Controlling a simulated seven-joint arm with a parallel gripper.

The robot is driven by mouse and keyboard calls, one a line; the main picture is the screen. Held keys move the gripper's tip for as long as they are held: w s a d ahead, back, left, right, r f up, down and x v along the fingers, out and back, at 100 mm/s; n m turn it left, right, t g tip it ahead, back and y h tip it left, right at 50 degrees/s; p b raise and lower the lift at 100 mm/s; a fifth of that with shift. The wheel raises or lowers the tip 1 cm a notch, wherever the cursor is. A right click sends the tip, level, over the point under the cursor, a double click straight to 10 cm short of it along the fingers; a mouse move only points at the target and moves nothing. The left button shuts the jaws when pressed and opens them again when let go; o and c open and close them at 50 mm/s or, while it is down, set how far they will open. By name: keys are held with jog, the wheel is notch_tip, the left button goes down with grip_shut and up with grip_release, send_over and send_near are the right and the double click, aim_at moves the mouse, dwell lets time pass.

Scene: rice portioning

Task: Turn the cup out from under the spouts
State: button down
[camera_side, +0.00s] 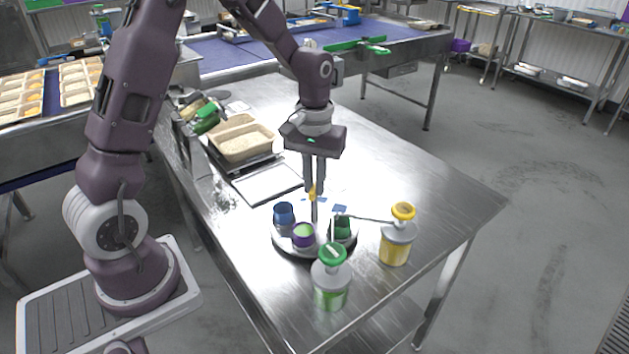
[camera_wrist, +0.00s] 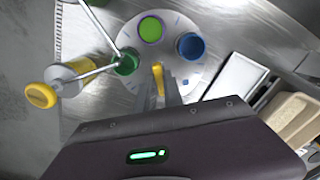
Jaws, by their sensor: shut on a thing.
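A round grey turntable (camera_side: 283,244) stands on the steel table, and it also shows in the wrist view (camera_wrist: 215,68). It carries a blue cup (camera_side: 284,215), a purple cup (camera_side: 303,240) with green contents and a green cup (camera_side: 343,232). In the wrist view the green cup (camera_wrist: 127,63) lies under the ends of two thin spouts (camera_wrist: 95,73). A yellow handle (camera_wrist: 158,78) stands near the turntable's middle. My gripper (camera_side: 314,192) is shut on this handle from above. The fingers partly hide the handle in the side view.
A green-topped pump bottle (camera_side: 331,285) and a yellow-topped pump bottle (camera_side: 397,243) stand close beside the turntable. A white board (camera_side: 268,183) and a tray of rice (camera_side: 242,144) lie on the other side. The table's right part is clear.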

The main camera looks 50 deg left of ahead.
jog(key=shift+m, duration=1.6)
jog(key=c, duration=1.5)
grip_release()
jog(key=shift+o, duration=0.2)
notch_tip(320, 180, up, 7)
jog(key=shift+r, duration=0.1)
jog(key=s+d+r+m+t, duration=0.2)
jog(key=s+d+r, duration=0.2)
jog(key=s+r, duration=0.4)
jog(key=s+d+m+t, duration=0.1)
jog(key=s+d, duration=0.1)
jog(key=s, duration=0.4)
jog(key=s+d+r+t, duration=0.1)
jog(key=s+t, duration=0.1)
jog(key=s, duration=0.5)
jog(key=shift+s+d+m+t, duration=0.2)
jog(key=shift+d+m+t, duration=0.1)
jog(key=shift+d+m, duration=0.1)
